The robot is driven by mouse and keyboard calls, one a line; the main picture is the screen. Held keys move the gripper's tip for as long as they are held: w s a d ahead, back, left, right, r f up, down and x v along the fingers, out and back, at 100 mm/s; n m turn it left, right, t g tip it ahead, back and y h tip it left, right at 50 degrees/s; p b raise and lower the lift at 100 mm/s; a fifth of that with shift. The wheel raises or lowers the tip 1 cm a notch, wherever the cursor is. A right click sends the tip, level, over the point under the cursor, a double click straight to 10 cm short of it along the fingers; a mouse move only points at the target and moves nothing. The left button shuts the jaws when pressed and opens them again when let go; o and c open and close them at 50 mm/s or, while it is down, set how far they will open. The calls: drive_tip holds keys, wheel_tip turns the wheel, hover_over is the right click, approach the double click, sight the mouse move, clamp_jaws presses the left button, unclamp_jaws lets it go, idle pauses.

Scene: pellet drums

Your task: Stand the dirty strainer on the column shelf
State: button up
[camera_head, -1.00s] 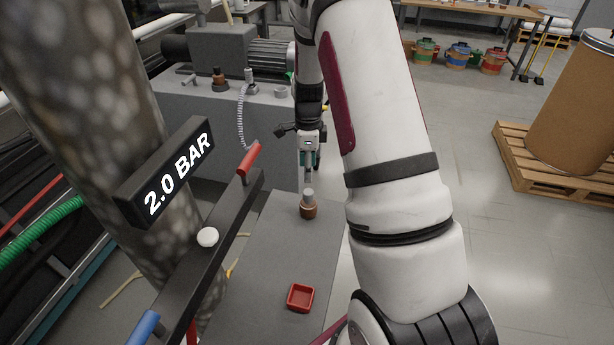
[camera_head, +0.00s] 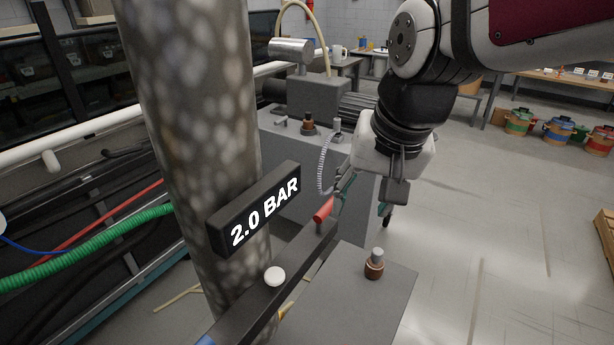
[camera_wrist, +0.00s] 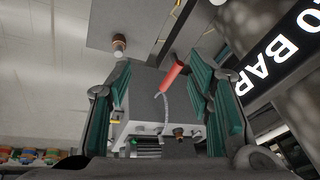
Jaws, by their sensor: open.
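A strainer with a dark top and brown base (camera_head: 308,126) stands upright on the grey machine and looks like the dirty one. It shows small in the wrist view (camera_wrist: 179,133). A similar piece with a pale grey top and brown base (camera_head: 374,266) stands on the grey column shelf (camera_head: 345,305); the wrist view shows it at the upper left (camera_wrist: 119,42). My gripper (camera_head: 366,203) is open and empty, above and beyond the shelf's far edge, short of the machine. Its two green-padded fingers also show in the wrist view (camera_wrist: 160,82).
A red-ended lever (camera_head: 324,208) sits close to my left finger in the picture. The mottled column (camera_head: 195,130) with its 2.0 BAR sign (camera_head: 258,210) stands left. A coiled hose (camera_head: 322,170) hangs by the machine. The shelf has bare room around the pale-topped piece.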

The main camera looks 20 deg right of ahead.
drive_tip(key=s+a+n+t, duration=0.1)
drive_tip(key=s+a+n, duration=0.1)
drive_tip(key=s+n, duration=0.3)
drive_tip(key=s, duration=0.2)
drive_tip(key=shift+s+a+r+n, duration=0.2)
drive_tip(key=shift+s+r+n, duration=0.1)
drive_tip(key=shift+r, duration=0.1)
